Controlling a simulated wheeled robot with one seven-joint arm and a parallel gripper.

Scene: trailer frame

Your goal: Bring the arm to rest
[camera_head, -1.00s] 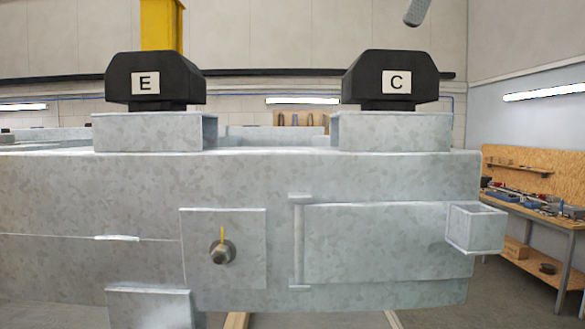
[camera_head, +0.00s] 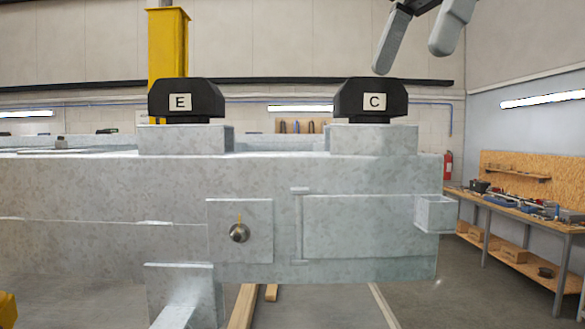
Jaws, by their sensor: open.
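My gripper (camera_head: 418,52) hangs in from the top edge of the head view, right of centre. Its two grey fingers are spread apart with nothing between them. It appears above and to the right of the black block marked C (camera_head: 370,101). The rest of my arm is out of view. The galvanized trailer frame (camera_head: 330,172) spans the left and middle of the view. A second black block, marked E (camera_head: 186,99), sits on the frame to the left of C.
A square tube stub (camera_head: 436,214) sticks out at the frame's right end. A yellow column (camera_head: 168,48) stands behind the frame. A workbench (camera_head: 530,214) with tools is at the right, and a red extinguisher (camera_head: 448,165) is near it. Open floor (camera_head: 450,290) lies between frame and bench.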

